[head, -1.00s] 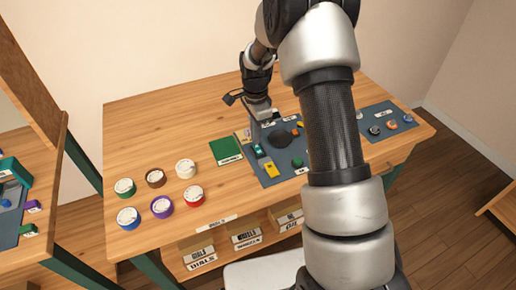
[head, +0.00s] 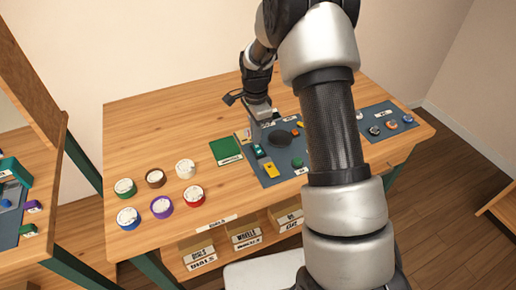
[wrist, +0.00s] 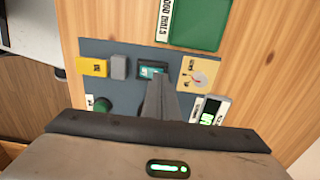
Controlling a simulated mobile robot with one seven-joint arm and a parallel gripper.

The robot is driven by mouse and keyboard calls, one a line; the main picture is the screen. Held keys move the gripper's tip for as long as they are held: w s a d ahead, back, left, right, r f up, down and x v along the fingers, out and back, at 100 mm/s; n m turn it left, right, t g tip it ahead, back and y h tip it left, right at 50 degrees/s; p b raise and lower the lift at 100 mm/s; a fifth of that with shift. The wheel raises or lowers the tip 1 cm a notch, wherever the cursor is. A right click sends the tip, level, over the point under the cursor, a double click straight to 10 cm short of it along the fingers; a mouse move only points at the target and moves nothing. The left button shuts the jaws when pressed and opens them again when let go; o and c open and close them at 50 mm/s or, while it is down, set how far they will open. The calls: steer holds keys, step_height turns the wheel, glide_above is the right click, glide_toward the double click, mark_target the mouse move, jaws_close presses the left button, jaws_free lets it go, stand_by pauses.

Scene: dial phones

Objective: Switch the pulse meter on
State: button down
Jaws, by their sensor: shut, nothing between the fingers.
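A dark blue-grey panel (wrist: 110,48) lies on the wooden table and bears several small devices. I cannot read which one is labelled the pulse meter. A teal-faced switch in a dark frame (wrist: 152,70) sits near the panel's middle; in the head view it shows as a small teal patch (head: 258,151). A meter with a green lit display (wrist: 208,118) stands right of my fingers, partly hidden by my gripper. My gripper (wrist: 158,80) is shut and empty, with its tips over or against the lower edge of the teal switch; contact is unclear. It also shows in the head view (head: 255,140).
Beside the switch are a grey block (wrist: 118,67), a yellow block (wrist: 92,67), a green knob (wrist: 101,103) and a dial card (wrist: 199,75). A green pad (head: 225,151) lies left of the panel. Several coloured round dials (head: 160,207) stand farther left.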

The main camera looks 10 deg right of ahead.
steer(key=shift+f+b, duration=0.55)
steer(key=shift+f, duration=0.3)
stand_by(0.7)
steer(key=shift+r+p, duration=2.25)
steer(key=shift+r, duration=1.3)
steer(key=shift+r, duration=0.1)
step_height(320, 180, up, 9)
steer(key=n+t+p, duration=0.1)
steer(key=n+p, duration=0.1)
glide_above(258, 151)
steer(key=s+r+n+t+p, duration=0.2)
steer(key=s+r+n, duration=0.45)
steer(key=r, duration=0.75)
steer(key=s+r+n+t+p, duration=0.1)
steer(key=s+r+n+p, duration=0.1)
steer(key=s, duration=0.8)
steer(key=s+r+n+t+p, duration=0.1)
steer(key=s+r+n, duration=0.4)
steer(key=s, duration=0.5)
step_height(258, 151, up, 2)
steer(key=shift+a+r+t+p, duration=0.15)
steer(key=shift+r+t+p, duration=0.05)
steer(key=shift+t+p, duration=0.15)
